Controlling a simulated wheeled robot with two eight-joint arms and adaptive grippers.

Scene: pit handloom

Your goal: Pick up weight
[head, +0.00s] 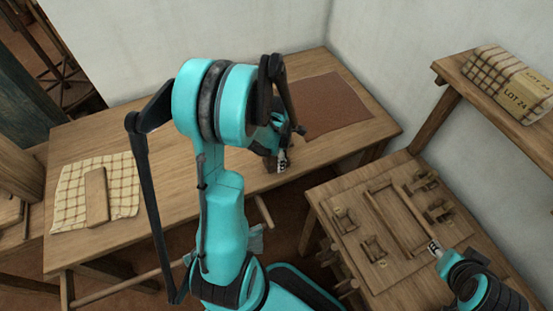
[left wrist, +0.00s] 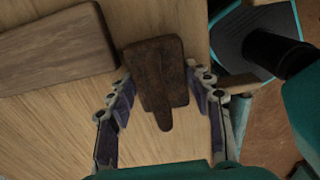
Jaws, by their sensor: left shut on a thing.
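The weight (left wrist: 158,70) is a dark brown, rusty-looking block with a narrow tab, seen in the left wrist view. It lies between the two fingers of my left gripper (left wrist: 164,92), which is shut on it. The weight cannot be made out clearly there behind my own arm. My right gripper (head: 435,248) is at the lower right, over the side bench; its finger gap is too small to read.
A brown mat (head: 325,105) lies on the table to the right of the left gripper. A checked cloth (head: 70,200) with a wooden block (head: 96,195) lies at the left. The side bench (head: 335,195) holds wooden fittings. A shelf (head: 470,85) carries a wrapped bundle (head: 500,75).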

